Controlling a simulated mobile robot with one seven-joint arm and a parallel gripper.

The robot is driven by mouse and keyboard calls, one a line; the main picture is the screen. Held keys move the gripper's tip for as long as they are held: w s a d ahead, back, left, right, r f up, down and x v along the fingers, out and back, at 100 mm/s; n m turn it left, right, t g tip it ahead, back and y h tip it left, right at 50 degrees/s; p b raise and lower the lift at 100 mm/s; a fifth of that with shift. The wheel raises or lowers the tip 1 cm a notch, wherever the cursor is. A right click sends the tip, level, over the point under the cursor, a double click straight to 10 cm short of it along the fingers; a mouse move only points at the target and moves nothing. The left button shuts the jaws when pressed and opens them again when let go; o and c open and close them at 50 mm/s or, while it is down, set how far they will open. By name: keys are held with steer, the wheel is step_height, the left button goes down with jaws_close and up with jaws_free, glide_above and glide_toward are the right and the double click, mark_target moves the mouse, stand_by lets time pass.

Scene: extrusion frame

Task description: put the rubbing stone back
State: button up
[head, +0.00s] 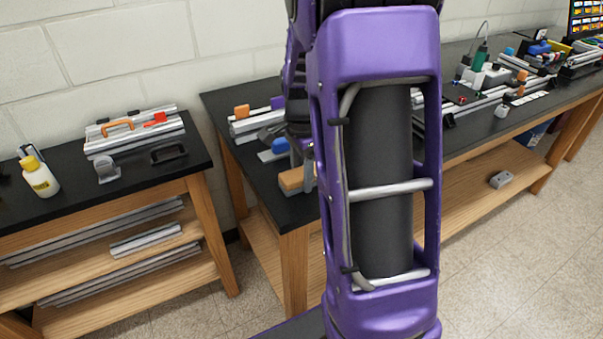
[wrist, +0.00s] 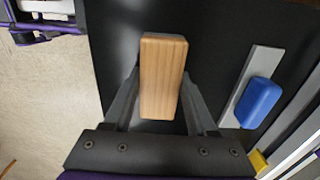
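A wood-coloured block (wrist: 162,78) lies between the two fingers of my gripper (wrist: 161,85) in the wrist view. The fingers close in against its two long sides. In the head view the block (head: 296,180) shows left of my arm, over the near corner of the black bench, with a grey part under it. The gripper there is mostly hidden by my arm. A blue block (wrist: 259,102) lies on a grey strip to the right in the wrist view, and it also shows in the head view (head: 280,145). No label tells which block is the rubbing stone.
The black bench (head: 257,189) carries aluminium profiles on the right in the wrist view. Its left edge drops to the floor. A separate side bench (head: 80,190) holds a yellow-capped bottle (head: 39,177), an orange-handled rack (head: 130,132) and a black tray (head: 168,153).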

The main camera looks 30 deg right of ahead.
mark_target(302, 172)
steer(key=o, duration=0.4)
step_height(302, 172, up, 12)
steer(key=p, duration=0.2)
steer(key=shift+r, duration=0.2)
stand_by(0.3)
